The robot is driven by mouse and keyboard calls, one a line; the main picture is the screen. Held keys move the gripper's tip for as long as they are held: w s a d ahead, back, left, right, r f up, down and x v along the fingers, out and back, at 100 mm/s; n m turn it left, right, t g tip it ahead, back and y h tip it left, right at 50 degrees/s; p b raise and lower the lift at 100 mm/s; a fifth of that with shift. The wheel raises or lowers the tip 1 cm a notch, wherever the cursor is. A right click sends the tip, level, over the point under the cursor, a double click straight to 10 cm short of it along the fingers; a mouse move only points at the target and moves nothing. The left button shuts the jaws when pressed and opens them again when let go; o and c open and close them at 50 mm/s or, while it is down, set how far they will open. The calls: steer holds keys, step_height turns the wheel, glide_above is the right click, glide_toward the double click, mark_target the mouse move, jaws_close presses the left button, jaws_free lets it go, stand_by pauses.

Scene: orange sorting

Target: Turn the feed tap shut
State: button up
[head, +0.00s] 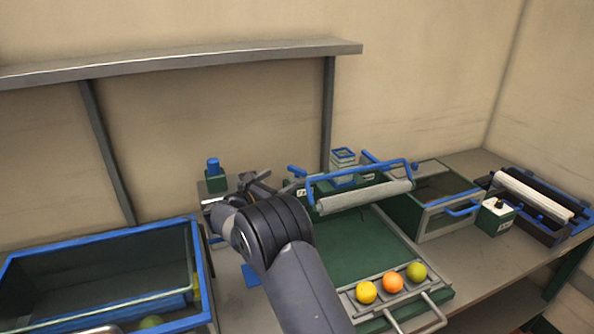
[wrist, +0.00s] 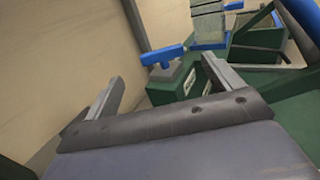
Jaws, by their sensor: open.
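The feed tap appears to be the blue handle (wrist: 163,55) on a grey block atop a green labelled box, ahead of my gripper in the wrist view. The same blue handle (head: 296,171) shows in the head view at the back left of the green tray. My gripper (wrist: 162,68) is open, with its two fingers spread and nothing visible between them. In the wrist view the tap lies in the gap beyond the fingertips, apart from them. In the head view my gripper (head: 258,183) is left of the tap and partly hidden by my wrist.
A green tray (head: 350,240) holds a roller with a blue handle (head: 360,170) and a front rack with yellow, orange and green fruit. A blue-rimmed bin (head: 95,240) stands left. A blue-knobbed green box (head: 214,177) is behind my arm. A shelf (head: 180,62) runs above.

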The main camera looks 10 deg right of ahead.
mark_target(295, 170)
steer(key=p+x, duration=0.2)
steer(key=x, duration=0.7)
steer(key=shift+w+d, duration=0.1)
steer(key=shift+d, duration=0.05)
steer(key=c, duration=1)
steer(key=shift+m+g+h, duration=0.7)
steer(key=shift+g, duration=0.2)
steer(key=o, duration=1)
